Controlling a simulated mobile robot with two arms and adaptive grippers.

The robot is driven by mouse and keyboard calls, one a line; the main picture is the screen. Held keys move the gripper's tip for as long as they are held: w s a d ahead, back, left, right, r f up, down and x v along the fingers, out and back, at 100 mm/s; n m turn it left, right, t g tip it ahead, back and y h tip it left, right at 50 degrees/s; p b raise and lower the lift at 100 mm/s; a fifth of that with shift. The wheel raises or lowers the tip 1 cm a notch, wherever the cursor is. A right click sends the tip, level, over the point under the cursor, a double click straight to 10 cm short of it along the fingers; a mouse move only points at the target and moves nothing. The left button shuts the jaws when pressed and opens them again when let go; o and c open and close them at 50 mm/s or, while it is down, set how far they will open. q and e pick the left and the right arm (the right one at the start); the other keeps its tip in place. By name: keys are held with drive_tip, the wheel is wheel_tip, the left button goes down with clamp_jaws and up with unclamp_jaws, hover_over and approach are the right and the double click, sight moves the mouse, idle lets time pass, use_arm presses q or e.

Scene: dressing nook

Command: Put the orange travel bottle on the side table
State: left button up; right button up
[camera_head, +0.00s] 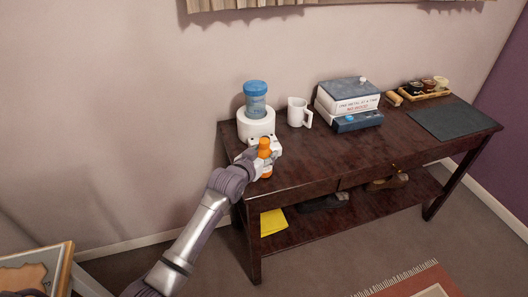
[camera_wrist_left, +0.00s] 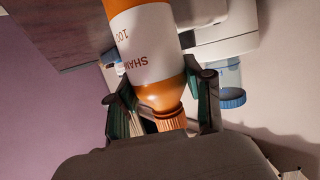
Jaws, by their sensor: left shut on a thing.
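The orange travel bottle (camera_head: 265,149) has a white label band and stands roughly upright at the front left corner of the dark wooden side table (camera_head: 300,160). My left gripper (camera_head: 262,156) is shut on it. I cannot tell whether the bottle's base touches the table top. My right gripper is not in view.
A white round holder (camera_head: 256,124) with a blue-capped jar (camera_head: 255,98) stands just behind the bottle. The table's front middle is clear.

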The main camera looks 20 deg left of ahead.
use_arm(q)
drive_tip(key=shift+f, duration=0.15)
drive_tip(key=o, duration=1.2)
